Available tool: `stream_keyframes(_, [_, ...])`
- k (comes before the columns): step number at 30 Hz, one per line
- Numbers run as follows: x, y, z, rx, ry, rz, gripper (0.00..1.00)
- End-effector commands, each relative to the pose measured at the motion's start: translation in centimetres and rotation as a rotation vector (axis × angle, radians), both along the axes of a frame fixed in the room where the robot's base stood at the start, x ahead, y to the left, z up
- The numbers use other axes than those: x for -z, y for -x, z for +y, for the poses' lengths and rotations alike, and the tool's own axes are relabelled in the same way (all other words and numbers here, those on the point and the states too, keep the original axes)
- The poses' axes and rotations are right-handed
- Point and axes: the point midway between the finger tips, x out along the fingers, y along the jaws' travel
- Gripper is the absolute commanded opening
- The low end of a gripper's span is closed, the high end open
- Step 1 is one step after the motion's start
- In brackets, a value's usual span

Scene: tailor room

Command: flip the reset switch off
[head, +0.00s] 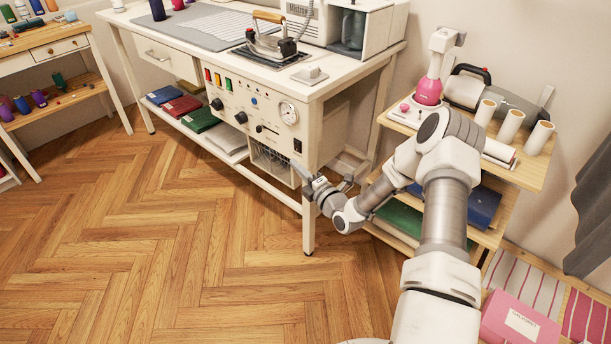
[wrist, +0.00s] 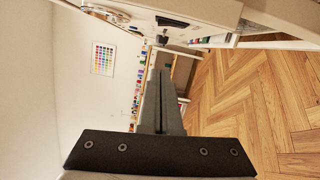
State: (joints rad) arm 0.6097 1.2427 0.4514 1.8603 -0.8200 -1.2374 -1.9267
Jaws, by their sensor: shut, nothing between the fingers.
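The ironing station's front control panel (head: 255,122) carries red, orange and green coloured switches (head: 217,79), a blue button (head: 254,101), black knobs (head: 241,117), a small black lever (head: 266,129) and a round gauge (head: 289,112). No label is readable, so I cannot tell which control is the reset switch or its position. My gripper (head: 299,170) is beside the panel's lower right corner, below the gauge, near the front table leg. In the wrist view my gripper (wrist: 163,75) is shut and empty, and part of a white panel (wrist: 205,12) shows at the top.
An iron (head: 268,45) stands on the white table (head: 330,78) above the panel. The wooden floor (head: 170,240) at left is clear.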

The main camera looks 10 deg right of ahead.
Motion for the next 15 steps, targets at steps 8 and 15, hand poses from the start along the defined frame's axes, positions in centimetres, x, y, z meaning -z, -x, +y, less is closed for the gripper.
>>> stream_keyframes(8, [-0.1, -4.7, 0.1, 0.006, 0.0, -0.002, 0.0])
stream_keyframes(15, [-0.5, -5.9, -1.5, 0.001, -0.002, 0.001, 0.0])
